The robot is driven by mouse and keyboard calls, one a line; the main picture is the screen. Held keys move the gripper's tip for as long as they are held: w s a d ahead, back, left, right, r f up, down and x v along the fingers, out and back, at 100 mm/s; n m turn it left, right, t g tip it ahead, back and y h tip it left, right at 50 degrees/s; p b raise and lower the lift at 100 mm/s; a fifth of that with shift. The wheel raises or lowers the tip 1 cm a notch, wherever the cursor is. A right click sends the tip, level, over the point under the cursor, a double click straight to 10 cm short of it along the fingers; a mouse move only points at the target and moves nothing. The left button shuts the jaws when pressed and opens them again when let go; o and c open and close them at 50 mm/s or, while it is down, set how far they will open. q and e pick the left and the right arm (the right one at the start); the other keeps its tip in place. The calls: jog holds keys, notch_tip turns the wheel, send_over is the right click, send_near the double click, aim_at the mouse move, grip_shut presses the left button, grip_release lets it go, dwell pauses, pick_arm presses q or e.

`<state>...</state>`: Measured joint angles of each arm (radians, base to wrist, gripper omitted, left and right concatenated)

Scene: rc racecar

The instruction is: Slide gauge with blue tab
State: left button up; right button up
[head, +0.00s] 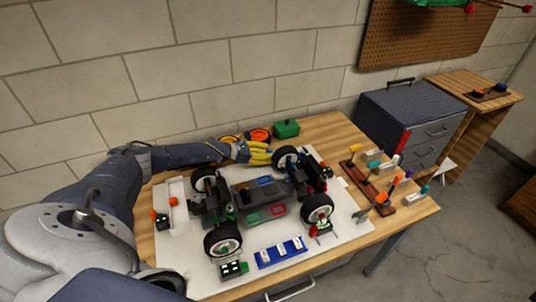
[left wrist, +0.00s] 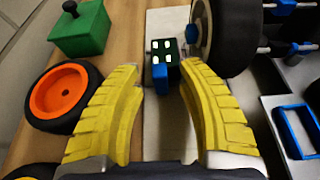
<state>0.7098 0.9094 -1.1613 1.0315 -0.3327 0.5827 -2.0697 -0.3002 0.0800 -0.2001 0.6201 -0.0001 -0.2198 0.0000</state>
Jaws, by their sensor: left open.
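In the left wrist view, a small dark green gauge (left wrist: 164,52) with white squares on top and a blue tab (left wrist: 160,77) on its near side sits on a pale surface beside a black wheel (left wrist: 222,40). My left gripper (left wrist: 159,68), with yellow fingers, is open. Its fingertips point toward the gauge, on either side of it in the picture; I see no clear contact. In the head view my left gripper (head: 266,153) is at the far side of the racecar (head: 255,195), near its far wheel. I cannot make out the blue-tab gauge there. My right gripper is not in view.
The car stands on a white board (head: 345,238). A green box (head: 286,129) and orange-hubbed wheels (head: 260,135) lie behind the gripper. Similar gauges sit by the near wheels, one green (head: 234,269). A blue tray (head: 281,252) lies in front; a tool rack (head: 368,185) stands right.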

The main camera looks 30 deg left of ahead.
pick_arm(q)
jog(key=shift+w+d+f, duration=0.15)
jog(key=shift+w+d, duration=0.1)
jog(key=shift+w, duration=0.1)
jog(key=shift+o, duration=0.3)
grip_shut()
